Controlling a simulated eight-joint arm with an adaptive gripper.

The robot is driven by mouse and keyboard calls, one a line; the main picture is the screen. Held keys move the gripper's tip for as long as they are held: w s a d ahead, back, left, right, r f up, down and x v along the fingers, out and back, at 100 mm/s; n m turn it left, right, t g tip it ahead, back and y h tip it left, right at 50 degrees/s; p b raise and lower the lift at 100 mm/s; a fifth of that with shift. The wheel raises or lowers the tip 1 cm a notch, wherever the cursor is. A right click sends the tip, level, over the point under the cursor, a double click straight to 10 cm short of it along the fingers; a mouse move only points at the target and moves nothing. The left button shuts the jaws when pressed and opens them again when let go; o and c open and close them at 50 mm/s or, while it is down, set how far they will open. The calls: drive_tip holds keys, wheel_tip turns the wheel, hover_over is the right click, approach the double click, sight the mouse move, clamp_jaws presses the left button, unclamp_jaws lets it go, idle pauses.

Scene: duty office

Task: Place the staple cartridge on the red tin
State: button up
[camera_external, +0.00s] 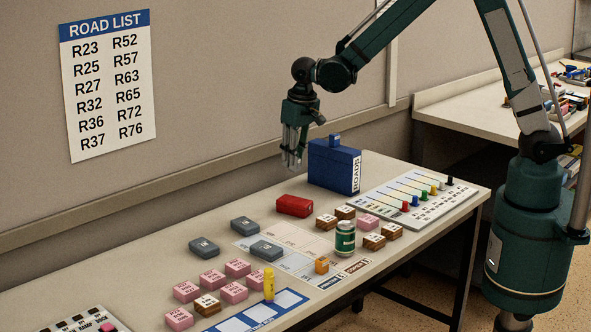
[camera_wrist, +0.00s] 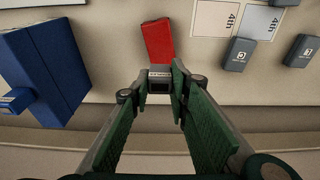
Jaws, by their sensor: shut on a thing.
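The red tin (camera_external: 294,205) lies on the table, left of the blue box. It also shows in the wrist view (camera_wrist: 158,40), just beyond my fingertips. My gripper (camera_external: 292,163) points down above the table, behind and higher than the tin. In the wrist view my gripper (camera_wrist: 160,82) is shut on a small dark block with a pale upper edge, which I take for the staple cartridge (camera_wrist: 160,73). The cartridge appears apart from the tin. It is too small to make out in the external view.
A blue ROADS box (camera_external: 333,165) stands close to the right of my gripper, near the wall. Grey blocks (camera_external: 204,247), a green can (camera_external: 345,238) and several pink and brown blocks stand nearer the front. Bare tabletop lies left of the tin.

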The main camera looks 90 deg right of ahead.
drive_tip(key=shift+f, duration=0.15)
hover_over(293, 200)
drive_tip(key=shift+s+a+f, duration=0.1)
drive_tip(key=shift+s+f, duration=0.05)
drive_tip(key=shift+f, duration=1.35)
drive_tip(key=shift+s+f, duration=0.1)
drive_tip(key=shift+f, duration=1.4)
drive_tip(key=shift+f+b, duration=0.35)
drive_tip(key=shift+f, duration=1.5)
drive_tip(key=shift+f, duration=0.15)
drive_tip(key=o, duration=0.9)
drive_tip(key=shift+c, duration=0.2)
wheel_tip(293, 200, up, 12)
drive_tip(key=s+a, duration=0.1)
drive_tip(key=shift+s+a+p, duration=0.15)
drive_tip(key=shift+p, duration=0.25)
